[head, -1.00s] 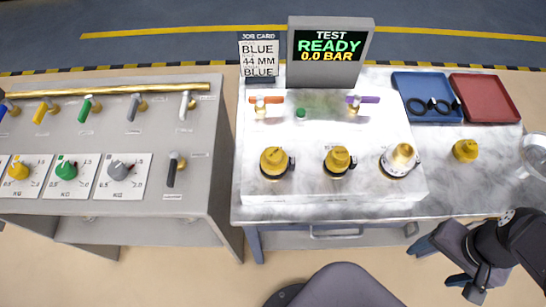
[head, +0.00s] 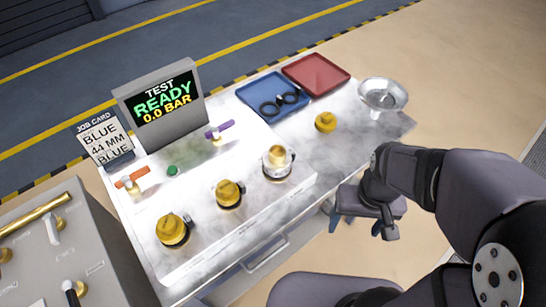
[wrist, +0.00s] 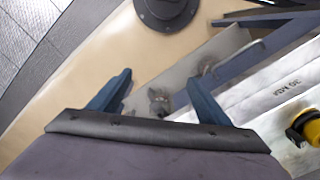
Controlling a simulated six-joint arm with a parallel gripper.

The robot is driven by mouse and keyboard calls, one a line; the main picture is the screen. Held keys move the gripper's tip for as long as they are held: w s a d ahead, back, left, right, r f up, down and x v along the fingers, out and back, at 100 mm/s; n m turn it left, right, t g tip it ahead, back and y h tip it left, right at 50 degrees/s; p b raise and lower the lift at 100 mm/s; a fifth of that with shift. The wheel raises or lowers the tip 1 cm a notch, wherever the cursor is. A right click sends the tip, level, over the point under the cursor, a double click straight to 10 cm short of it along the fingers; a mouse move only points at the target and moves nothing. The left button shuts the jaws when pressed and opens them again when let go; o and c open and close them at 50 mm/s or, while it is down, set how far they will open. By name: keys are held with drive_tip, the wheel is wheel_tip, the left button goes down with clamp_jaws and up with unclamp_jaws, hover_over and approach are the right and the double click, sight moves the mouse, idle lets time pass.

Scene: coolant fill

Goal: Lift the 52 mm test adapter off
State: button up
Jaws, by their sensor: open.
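Three yellow-topped fittings stand in a row on the white panel: a left one (head: 171,229), a middle one (head: 229,193) and a right one (head: 277,161) with a pale collar and brass top. A loose yellow fitting (head: 325,121) stands on the bench to their right. I cannot read which is the 52 mm adapter. My gripper (head: 358,227) is open and empty off the bench's front edge, right of the fittings. In the wrist view its two blue fingers (wrist: 158,80) are spread apart, with a yellow fitting (wrist: 308,126) at the right edge.
A blue tray (head: 256,95) holding black rings and a red tray (head: 316,73) lie at the back. A metal funnel or bowl (head: 383,95) stands at the right end. The display (head: 160,103) reads TEST READY 0.0 BAR. The job card (head: 105,143) reads BLUE, 44 MM, BLUE.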

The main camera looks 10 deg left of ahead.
idle(0.4)
drive_tip(key=shift+o, duration=1)
